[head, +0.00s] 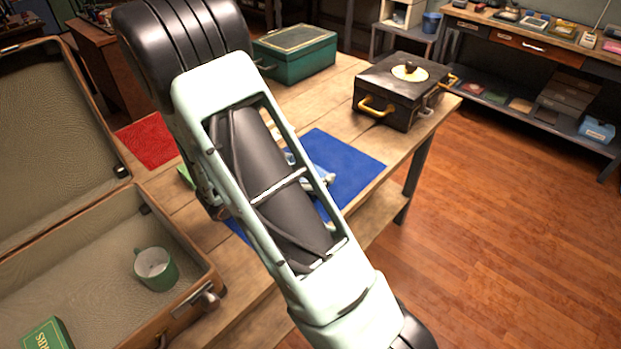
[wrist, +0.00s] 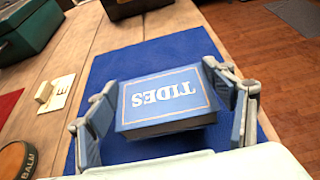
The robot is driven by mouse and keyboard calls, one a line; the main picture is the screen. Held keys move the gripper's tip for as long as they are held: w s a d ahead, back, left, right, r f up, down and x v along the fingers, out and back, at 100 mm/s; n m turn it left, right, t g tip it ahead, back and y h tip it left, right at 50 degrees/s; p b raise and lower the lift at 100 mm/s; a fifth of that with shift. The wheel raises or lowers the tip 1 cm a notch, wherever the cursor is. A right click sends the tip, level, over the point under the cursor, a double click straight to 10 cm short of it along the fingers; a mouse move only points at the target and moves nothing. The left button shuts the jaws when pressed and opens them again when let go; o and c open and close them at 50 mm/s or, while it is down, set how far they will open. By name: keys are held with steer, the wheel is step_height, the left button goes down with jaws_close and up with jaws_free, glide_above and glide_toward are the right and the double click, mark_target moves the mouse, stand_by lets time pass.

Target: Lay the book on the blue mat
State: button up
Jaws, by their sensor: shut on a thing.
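The blue book (wrist: 165,98), its cover marked TIDES, sits between the two fingers of my gripper (wrist: 170,84) in the wrist view. The gripper is shut on its sides. The cover faces the camera, and the book is over the blue mat (wrist: 115,67). I cannot tell whether its underside touches the mat. In the head view the mat (head: 350,160) lies on the wooden table, partly hidden by my arm. My arm also hides most of the gripper and book there.
A red mat (head: 150,138), a green box (head: 295,55) and a dark case with a disc (head: 400,95) are on the table. An open suitcase (head: 185,240) at left holds a green mug (head: 157,270) and a green book (head: 47,335). A round balm tin (wrist: 15,160) is near the gripper.

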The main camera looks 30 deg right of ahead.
steer(key=shift+w+d+f, duration=0.15)
steer(key=shift+f, duration=1.6)
steer(key=shift+f+b, duration=0.25)
steer(key=shift+b, duration=0.15)
steer(key=o, duration=1.2)
steer(key=shift+r, duration=0.1)
steer(key=shift+o, duration=0.2)
steer(key=shift+r+p, duration=0.25)
steer(key=shift+p, duration=0.1)
steer(key=v, duration=1.2)
steer(key=shift+f, duration=0.15)
